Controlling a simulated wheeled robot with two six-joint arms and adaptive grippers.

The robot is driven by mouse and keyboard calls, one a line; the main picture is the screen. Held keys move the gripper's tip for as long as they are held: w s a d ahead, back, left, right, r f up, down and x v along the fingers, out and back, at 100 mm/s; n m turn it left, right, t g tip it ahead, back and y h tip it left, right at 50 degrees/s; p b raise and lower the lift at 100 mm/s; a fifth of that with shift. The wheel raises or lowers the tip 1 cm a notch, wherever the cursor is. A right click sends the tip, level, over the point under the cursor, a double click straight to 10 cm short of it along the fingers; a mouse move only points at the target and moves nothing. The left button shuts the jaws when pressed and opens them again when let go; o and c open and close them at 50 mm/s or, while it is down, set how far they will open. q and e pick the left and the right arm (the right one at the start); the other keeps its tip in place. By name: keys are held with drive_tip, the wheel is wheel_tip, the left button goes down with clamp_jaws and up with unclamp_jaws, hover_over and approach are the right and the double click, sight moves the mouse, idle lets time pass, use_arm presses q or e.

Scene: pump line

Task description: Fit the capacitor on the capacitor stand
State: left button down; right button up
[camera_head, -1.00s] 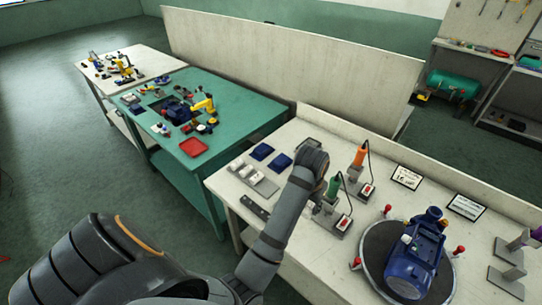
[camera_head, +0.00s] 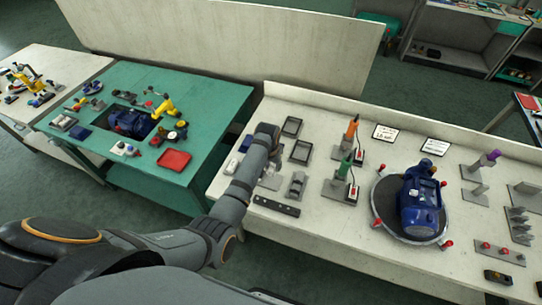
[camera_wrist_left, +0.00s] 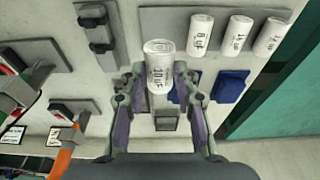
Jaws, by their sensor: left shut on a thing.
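A white cylindrical capacitor (camera_wrist_left: 158,66) with a 10 µF label is held between the fingers of my left gripper (camera_wrist_left: 157,84) in the left wrist view. The gripper is shut on it, above the pale bench. In the head view my left arm hides the fingers and the capacitor. A grey holder with dark clips (camera_wrist_left: 98,36), perhaps the capacitor stand, lies left of the gripper in the wrist view. My right gripper is not in view.
Several more white capacitors (camera_wrist_left: 238,32) lie on a grey plate. A green table (camera_head: 210,100) stands left.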

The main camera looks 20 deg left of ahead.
use_arm(q)
drive_tip(key=shift+w+a+f, duration=0.2)
drive_tip(key=shift+a+f, duration=0.05)
drive_tip(key=shift+f, duration=0.4)
drive_tip(key=shift+d, duration=0.1)
drive_tip(key=shift+f+b, duration=0.45)
drive_tip(key=shift+f, duration=0.25)
drive_tip(key=b, duration=0.5)
hover_over(273, 180)
drive_tip(key=s, duration=0.1)
wheel_tip(273, 180, down, 4)
drive_tip(key=shift+f, duration=0.6)
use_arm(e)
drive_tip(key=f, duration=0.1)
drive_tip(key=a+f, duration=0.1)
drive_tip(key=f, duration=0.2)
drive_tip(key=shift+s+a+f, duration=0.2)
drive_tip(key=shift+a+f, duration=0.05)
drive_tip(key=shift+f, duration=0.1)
use_arm(q)
drive_tip(key=shift+p, duration=0.7)
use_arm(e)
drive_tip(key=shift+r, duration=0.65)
use_arm(q)
drive_tip(key=c, duration=0.9)
unclamp_jaws()
